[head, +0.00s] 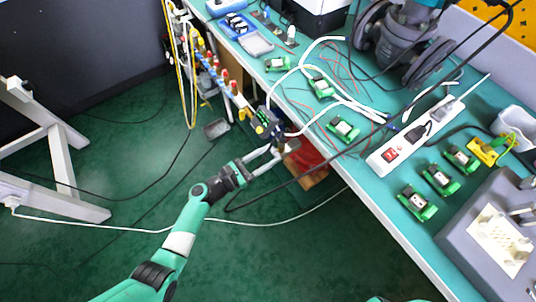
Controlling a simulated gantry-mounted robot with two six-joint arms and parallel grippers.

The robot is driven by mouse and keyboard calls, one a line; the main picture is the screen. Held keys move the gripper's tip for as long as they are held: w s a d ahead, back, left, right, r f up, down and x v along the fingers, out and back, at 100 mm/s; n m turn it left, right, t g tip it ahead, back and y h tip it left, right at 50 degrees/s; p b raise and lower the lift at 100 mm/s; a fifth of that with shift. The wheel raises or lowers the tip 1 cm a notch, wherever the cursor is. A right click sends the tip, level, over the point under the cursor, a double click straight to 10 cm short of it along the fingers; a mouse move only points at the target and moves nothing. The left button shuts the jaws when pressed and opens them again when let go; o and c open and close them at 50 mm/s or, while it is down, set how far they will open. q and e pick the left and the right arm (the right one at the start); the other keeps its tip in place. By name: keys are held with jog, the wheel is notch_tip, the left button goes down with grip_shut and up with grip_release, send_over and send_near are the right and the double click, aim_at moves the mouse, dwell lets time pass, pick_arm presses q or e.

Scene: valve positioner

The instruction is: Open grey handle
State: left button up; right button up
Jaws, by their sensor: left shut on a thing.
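My left gripper (276,153) reaches up from the lower left, its two light fingers at the underside of the valve positioner (267,122). The positioner is a dark unit with yellow-green parts at the end of the pipe manifold beside the bench. The fingers are closed around the small grey handle (284,147) below it. The handle is small and partly covered by the fingers, so its exact angle is hard to tell. My right gripper is not in view.
The manifold (218,72) carries several red and yellow valves. The green workbench (385,205) edge runs close to the right of the gripper. A red box (307,161) sits under the bench. White hoses and a black cable hang near the positioner. The floor left is mostly open.

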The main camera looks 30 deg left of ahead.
pick_arm(q)
grip_shut()
jog(key=shift+m, duration=0.3)
jog(key=shift+d+f+m+b, duration=0.1)
jog(key=shift+m+b, duration=3.5)
jog(key=shift+m, duration=5.1)
